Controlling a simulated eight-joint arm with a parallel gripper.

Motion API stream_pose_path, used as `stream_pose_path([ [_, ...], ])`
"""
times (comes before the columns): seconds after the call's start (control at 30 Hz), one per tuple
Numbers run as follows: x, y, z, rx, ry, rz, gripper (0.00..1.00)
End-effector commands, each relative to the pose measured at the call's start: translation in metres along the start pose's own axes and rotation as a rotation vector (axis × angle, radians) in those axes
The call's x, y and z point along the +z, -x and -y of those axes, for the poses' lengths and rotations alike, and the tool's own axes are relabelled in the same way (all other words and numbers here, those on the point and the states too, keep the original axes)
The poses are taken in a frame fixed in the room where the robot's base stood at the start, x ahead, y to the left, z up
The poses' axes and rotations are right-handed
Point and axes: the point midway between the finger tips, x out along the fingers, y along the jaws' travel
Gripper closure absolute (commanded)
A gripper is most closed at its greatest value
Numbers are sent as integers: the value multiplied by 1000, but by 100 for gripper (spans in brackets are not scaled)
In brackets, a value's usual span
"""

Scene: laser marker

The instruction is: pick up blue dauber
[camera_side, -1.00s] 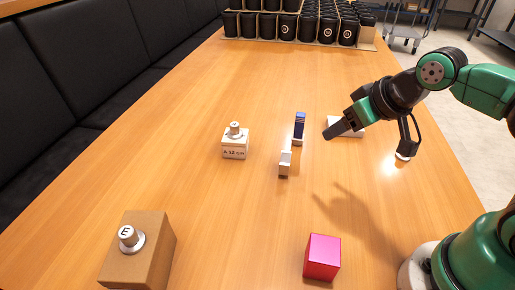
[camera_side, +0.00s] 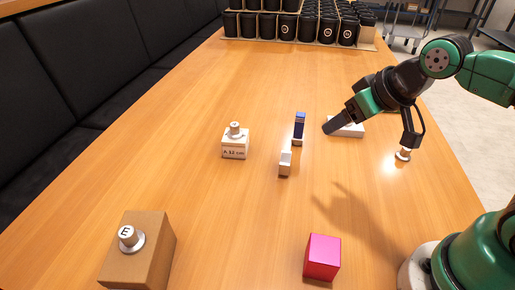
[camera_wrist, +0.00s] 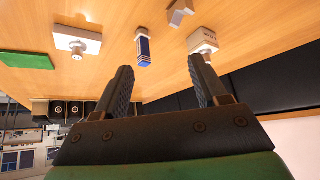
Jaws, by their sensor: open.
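A white angled piece (camera_side: 286,160) stands just in front of the dauber. A white box with a knob (camera_side: 235,146) is left; a white block (camera_side: 347,130) lies behind my gripper. A pink cube (camera_side: 322,257) and brown box (camera_side: 142,255) are nearer. Black cups (camera_side: 300,28) fill the far end.

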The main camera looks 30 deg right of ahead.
Motion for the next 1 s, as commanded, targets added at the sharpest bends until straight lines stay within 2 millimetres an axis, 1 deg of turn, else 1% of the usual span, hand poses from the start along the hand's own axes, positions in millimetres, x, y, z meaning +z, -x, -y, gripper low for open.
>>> stream_pose_path([
  [0.2,-22,32,0,0,0,0,34],
  [0.47,-42,12,-1,-131,-614,92,34],
  [0.57,-53,4,-3,-191,-884,142,34],
  [0.67,-67,-7,-8,-267,-1204,212,34],
  [0.7,-73,-12,-12,-305,-1350,248,34],
  [0.77,-84,-20,-20,-369,-1587,316,34],
  [0.8,-92,-25,-26,-419,-1750,370,34],
  [0.87,-102,-32,-38,-496,-1980,463,34],
  [0.9,-108,-36,-46,-551,-2124,533,34],
  [0.97,-116,-41,-61,-633,-2321,649,34],
  [1.0,-120,-44,-72,-693,-2440,736,34],
])
